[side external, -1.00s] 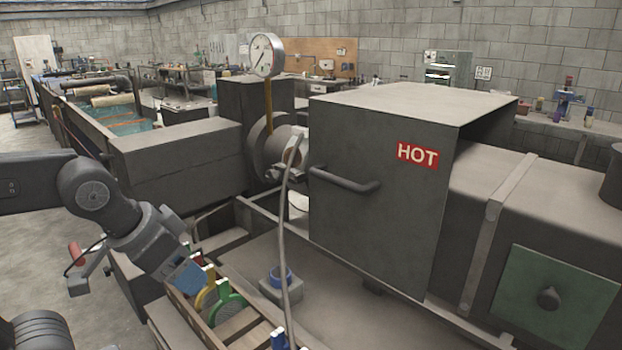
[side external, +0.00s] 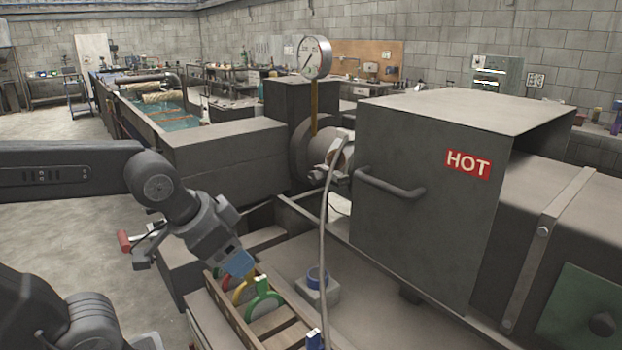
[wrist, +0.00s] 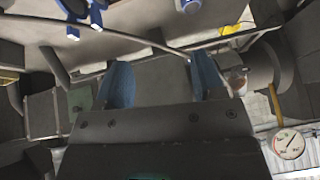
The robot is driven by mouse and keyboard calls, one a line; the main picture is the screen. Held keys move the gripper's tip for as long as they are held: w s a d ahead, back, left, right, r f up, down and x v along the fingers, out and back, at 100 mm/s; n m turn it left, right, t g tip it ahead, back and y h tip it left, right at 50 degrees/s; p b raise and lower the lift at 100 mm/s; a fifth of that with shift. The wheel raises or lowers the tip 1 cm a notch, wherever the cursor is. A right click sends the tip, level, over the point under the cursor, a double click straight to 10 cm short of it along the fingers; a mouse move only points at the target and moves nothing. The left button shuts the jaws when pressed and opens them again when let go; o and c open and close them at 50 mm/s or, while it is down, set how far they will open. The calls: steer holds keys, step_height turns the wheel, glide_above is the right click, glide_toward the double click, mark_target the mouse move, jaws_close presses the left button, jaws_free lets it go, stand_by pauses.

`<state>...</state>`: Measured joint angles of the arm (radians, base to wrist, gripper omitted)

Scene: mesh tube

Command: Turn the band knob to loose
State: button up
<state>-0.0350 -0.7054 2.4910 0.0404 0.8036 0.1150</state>
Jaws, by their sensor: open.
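My gripper (side external: 238,262) is above the left end of a wooden rack, its blue fingertips close together in the side view. In the wrist view its two blue fingers (wrist: 163,82) stand apart with nothing held between them. A dark round knob (side external: 601,324) sits on a green panel at the lower right, far from my gripper. A metal clamp-like fitting (side external: 340,172) sits around the barrel end beside the HOT box, where a grey hose ends. I cannot tell which of these is the band knob, and no loose mark is readable.
The wooden rack (side external: 212,290) holds yellow and green round pieces. A blue ring on a grey block (side external: 318,284) stands to its right. The HOT box (side external: 430,215) has a protruding handle (side external: 390,185). A dial gauge (side external: 315,57) stands above the barrel. The hose (side external: 324,250) hangs in front.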

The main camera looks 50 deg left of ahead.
steer(key=w+a+m+t+y, duration=0.3)
steer(key=w+a+m, duration=0.4)
steer(key=w+a, duration=0.15)
steer(key=m+t+h, duration=0.4)
steer(key=m+t, duration=0.5)
steer(key=m, duration=1.6)
glide_toward(312, 176)
steer(key=w, duration=0.9)
steer(key=shift+w+r, duration=0.1)
steer(key=shift+w, duration=0.25)
steer(key=c, duration=0.9)
steer(key=shift+c, duration=0.2)
steer(key=shift+n, duration=0.3)
